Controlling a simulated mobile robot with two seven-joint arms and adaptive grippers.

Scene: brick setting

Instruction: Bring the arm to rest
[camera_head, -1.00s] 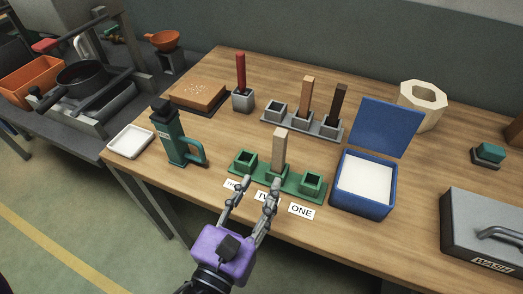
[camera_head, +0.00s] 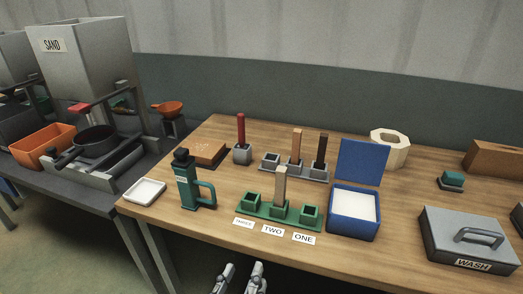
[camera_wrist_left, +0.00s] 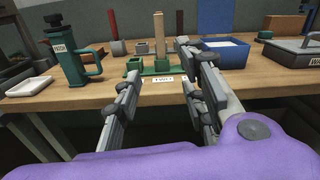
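My left gripper (camera_head: 240,277) shows only its fingertips at the bottom edge of the head view, in front of and below the table's front edge. In the left wrist view my left gripper (camera_wrist_left: 160,80) has its fingers spread with nothing between them. Its purple body fills the bottom of that view. The green rack (camera_head: 270,213) with a light wooden stick (camera_head: 281,186) upright in its middle socket stands on the table beyond the fingers, clear of them. My right gripper is in neither view.
The wooden table (camera_head: 350,258) carries a teal bottle (camera_head: 188,185), a white dish (camera_head: 145,191), a grey rack (camera_head: 290,167), a blue box (camera_head: 353,228) with open lid and a grey WASH case (camera_head: 468,240). A dark bench with an orange bin (camera_head: 47,146) stands at left.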

